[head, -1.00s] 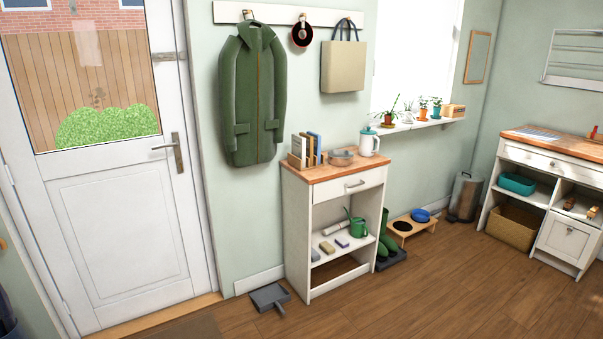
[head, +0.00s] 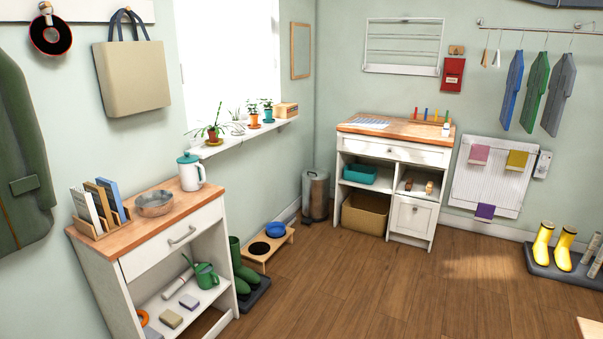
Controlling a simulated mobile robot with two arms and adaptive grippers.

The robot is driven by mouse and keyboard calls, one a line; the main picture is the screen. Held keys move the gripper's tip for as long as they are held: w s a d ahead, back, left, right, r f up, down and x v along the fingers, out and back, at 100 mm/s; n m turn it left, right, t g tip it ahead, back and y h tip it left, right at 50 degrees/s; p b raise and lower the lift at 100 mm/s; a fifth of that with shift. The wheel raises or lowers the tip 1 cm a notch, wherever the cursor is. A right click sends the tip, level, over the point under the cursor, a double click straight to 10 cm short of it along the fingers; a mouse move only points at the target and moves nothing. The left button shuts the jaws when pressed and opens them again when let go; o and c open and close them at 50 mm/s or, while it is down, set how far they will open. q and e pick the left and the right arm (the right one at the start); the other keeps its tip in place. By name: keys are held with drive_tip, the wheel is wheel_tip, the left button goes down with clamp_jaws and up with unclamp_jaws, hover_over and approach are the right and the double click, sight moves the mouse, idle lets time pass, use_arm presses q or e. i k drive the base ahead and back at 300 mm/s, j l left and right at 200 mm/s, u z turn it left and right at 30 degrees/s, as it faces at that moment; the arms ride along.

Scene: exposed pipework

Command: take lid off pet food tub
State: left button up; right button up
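No object is clearly recognisable as the pet food tub. A grey metal cylinder (head: 315,195) stands upright on the floor in the corner below the window sill. It looks closed on top, but I cannot tell whether it is the tub or a bin. A wooden feeding stand (head: 270,251) with a blue bowl (head: 276,229) is on the floor to its left and nearer. Neither of my grippers is in view.
A white cabinet (head: 165,245) with books, a bowl and a kettle stands at the left. Another white cabinet (head: 390,150) stands at the back wall. Yellow boots (head: 553,246) are at the right. The wooden floor (head: 390,290) in the middle is clear.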

sight(187, 158)
drive_tip(key=i+l+u, duration=0.2)
drive_tip(key=i, duration=0.25)
drive_tip(key=i+l+u, duration=0.15)
drive_tip(key=i, duration=0.35)
drive_tip(key=i+l+u, duration=0.15)
drive_tip(key=u, duration=0.3)
drive_tip(key=i+l+u, duration=0.25)
drive_tip(key=u, duration=0.15)
drive_tip(key=i+l+u, duration=0.3)
drive_tip(key=u, duration=0.15)
drive_tip(key=i+l+u, duration=0.15)
drive_tip(key=l+u, duration=0.3)
drive_tip(key=i+l+u, duration=0.1)
drive_tip(key=l+u, duration=0.35)
drive_tip(key=j, duration=0.1)
